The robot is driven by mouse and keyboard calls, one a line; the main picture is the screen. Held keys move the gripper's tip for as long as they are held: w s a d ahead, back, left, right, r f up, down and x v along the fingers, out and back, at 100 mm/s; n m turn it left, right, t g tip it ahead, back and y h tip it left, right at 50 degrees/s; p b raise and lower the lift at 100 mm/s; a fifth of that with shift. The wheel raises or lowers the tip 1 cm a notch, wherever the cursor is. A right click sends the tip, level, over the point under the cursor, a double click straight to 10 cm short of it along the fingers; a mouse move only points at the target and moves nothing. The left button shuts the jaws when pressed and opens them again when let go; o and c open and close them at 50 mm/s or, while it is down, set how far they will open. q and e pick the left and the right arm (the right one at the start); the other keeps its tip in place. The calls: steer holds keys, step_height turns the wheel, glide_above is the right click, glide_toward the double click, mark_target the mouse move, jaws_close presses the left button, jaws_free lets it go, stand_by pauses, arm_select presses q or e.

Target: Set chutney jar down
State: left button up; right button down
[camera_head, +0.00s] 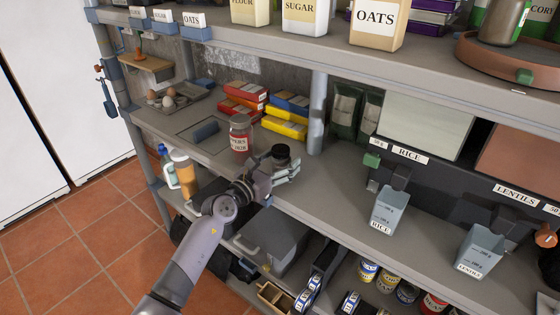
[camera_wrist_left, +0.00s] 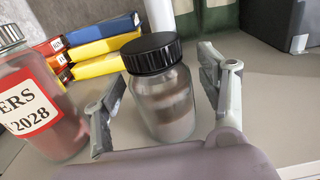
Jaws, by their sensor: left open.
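A glass jar with a black lid (camera_wrist_left: 150,54) and brown layered contents stands upright on the grey shelf board (camera_wrist_left: 265,105). No label shows on it, so I cannot tell for certain that it is the chutney jar. In the head view its dark lid (camera_head: 281,151) shows just beyond my left gripper (camera_head: 277,170), which hides part of the jar. In the left wrist view my left gripper (camera_wrist_left: 164,85) is open, with one finger on each side of the jar and a gap visible at the right finger. My right gripper is not in view.
A red-filled jar with a red-bordered label (camera_head: 240,135) stands close left of the black-lidded jar. Red, yellow and blue boxes (camera_head: 285,113) lie behind, near a grey post (camera_head: 317,115). Rice (camera_head: 386,212) and lentils (camera_head: 478,252) scoop bins are at right. Bare board lies between.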

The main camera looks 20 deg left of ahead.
arm_select(q)
steer(key=shift+r, duration=0.1)
steer(key=v, duration=1.2)
